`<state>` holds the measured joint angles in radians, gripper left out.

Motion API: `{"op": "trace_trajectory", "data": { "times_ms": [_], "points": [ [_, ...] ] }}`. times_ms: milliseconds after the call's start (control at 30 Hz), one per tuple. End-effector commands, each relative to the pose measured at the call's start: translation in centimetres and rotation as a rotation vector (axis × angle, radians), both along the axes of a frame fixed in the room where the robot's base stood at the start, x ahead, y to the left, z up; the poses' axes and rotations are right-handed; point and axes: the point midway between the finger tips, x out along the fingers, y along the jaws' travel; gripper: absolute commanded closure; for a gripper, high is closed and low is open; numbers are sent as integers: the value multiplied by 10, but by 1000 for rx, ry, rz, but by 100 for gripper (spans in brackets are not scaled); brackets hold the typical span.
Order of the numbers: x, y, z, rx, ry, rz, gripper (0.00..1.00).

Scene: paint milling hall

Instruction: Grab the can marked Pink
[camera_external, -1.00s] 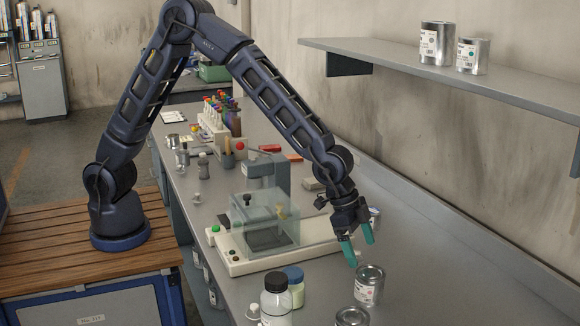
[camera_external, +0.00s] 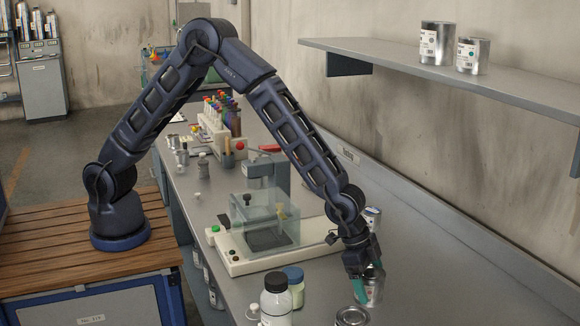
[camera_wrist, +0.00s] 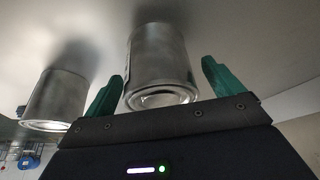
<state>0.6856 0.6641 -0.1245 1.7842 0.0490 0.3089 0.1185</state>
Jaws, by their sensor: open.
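My gripper (camera_external: 367,283) has green fingers and is open around a metal can (camera_external: 373,291) on the grey bench. In the wrist view my gripper (camera_wrist: 163,72) has one finger on each side of that can (camera_wrist: 160,62), with gaps visible. Another can (camera_wrist: 56,98) stands to the left in that view. In the external view a can (camera_external: 352,317) stands at the bottom edge and another (camera_external: 373,216) behind my wrist. I cannot read any label as Pink; the can between my fingers shows mostly bare metal in the wrist view.
Two cans (camera_external: 436,43) (camera_external: 472,56) stand on the wall shelf (camera_external: 520,92). The bench right of my gripper is clear.

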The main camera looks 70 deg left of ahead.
Motion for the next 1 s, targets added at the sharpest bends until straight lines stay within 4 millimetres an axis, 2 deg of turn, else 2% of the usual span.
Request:
{"op": "trace_trajectory", "data": {
  "times_ms": [133, 400, 700, 1000],
  "points": [
    [3, -5, -16, 1, 2, -1, 8],
    [4, -6, -18, 0, 0, 0, 10],
    [4, -6, -18, 0, 0, 0, 67],
    [5, -6, -14, -1, -1, 0, 67]
  ]
}}
